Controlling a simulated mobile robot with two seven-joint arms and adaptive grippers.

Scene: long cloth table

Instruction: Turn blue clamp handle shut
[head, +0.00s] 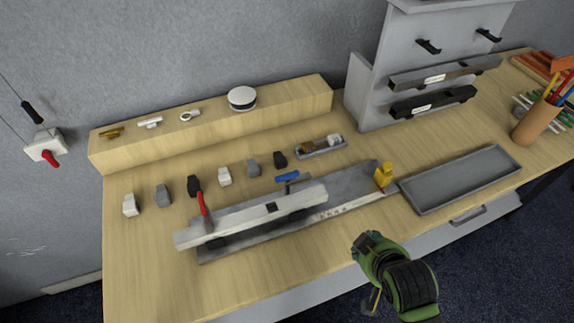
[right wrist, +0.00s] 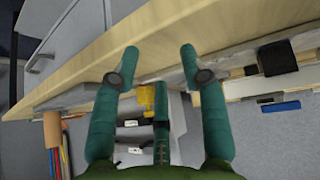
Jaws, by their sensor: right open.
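A red handle (head: 203,205) stands upright near the bar's left end. My right gripper (head: 370,262) is at the table's front edge, to the right of and nearer than the blue handle, clear of it. My left gripper is not in view.
A yellow upright part (head: 384,174) stands at the fixture's right end. A grey tray (head: 410,196) lies to its right. Several small blocks stand behind the bar, before a wooden step (head: 215,124). A grey rack (head: 357,90) and a pen cup (head: 533,125) stand at back right.

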